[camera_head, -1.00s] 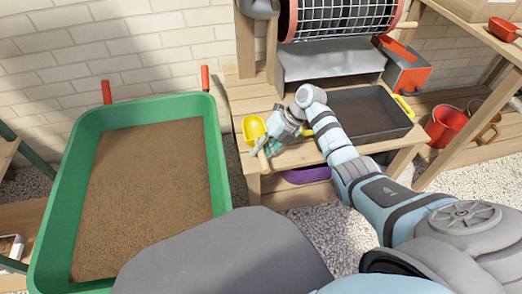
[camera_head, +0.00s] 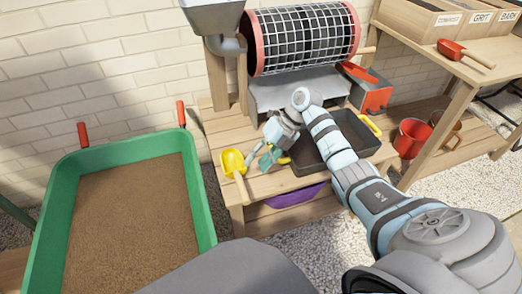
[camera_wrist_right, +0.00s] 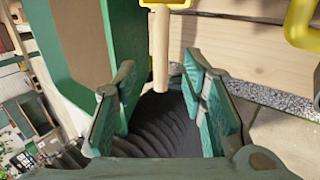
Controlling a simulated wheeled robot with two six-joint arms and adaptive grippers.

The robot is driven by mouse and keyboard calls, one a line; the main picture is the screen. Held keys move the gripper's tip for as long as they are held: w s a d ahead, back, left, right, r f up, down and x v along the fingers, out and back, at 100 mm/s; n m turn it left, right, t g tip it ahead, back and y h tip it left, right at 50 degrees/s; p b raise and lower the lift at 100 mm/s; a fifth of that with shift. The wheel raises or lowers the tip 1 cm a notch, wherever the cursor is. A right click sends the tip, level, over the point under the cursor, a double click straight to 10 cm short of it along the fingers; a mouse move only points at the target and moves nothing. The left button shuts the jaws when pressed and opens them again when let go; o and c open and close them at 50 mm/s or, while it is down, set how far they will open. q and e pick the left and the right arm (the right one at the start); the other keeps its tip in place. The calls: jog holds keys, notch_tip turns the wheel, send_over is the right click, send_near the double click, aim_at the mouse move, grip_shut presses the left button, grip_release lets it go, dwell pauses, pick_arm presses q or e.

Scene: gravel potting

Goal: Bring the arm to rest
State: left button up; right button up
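My right gripper (camera_head: 268,158) is over the left part of the low wooden bench, just right of the yellow scoop (camera_head: 233,162). The scoop lies at the bench's left front, its wooden handle (camera_head: 241,187) pointing toward me. In the right wrist view the gripper (camera_wrist_right: 158,68) has its two teal fingers spread apart. The scoop's wooden handle (camera_wrist_right: 159,45) shows between the fingertips, and I cannot tell its exact distance from them. Nothing appears clamped. My left gripper is in neither view.
A green tub (camera_head: 60,195) of brown soil stands at left. A dark tray (camera_head: 305,160) sits on the bench (camera_head: 262,187), partly behind my right arm. A mesh drum (camera_head: 303,38) is above.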

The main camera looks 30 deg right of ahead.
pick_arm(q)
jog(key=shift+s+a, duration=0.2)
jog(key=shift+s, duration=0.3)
pick_arm(e)
jog(key=shift+v, duration=0.85)
